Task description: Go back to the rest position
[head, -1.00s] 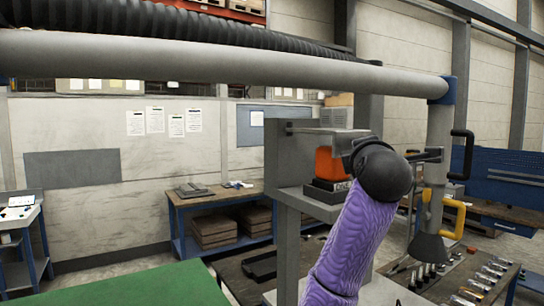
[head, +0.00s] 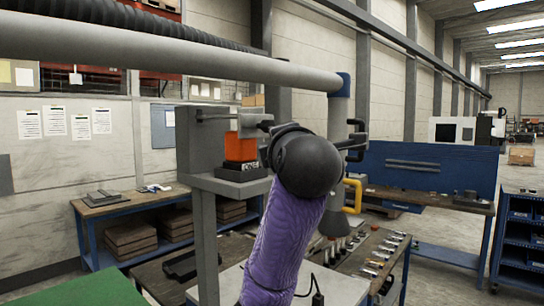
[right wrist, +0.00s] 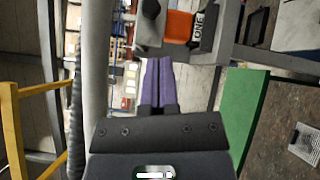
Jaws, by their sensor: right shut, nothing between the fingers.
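My right arm, in a purple sleeve with a black rounded joint, rises in the middle of the head view and hides part of the tube. My right gripper's purple fingers (right wrist: 160,75) are shut and empty in the right wrist view. In the head view I cannot make the gripper out. My left gripper is not in view.
An orange block on a black base (head: 240,152) sits on a grey stand (head: 205,230) beside my right arm. A bench with small metal parts (head: 375,258) stands behind. A green surface (head: 85,290) is at lower left. A blue cart (head: 520,240) is at right.

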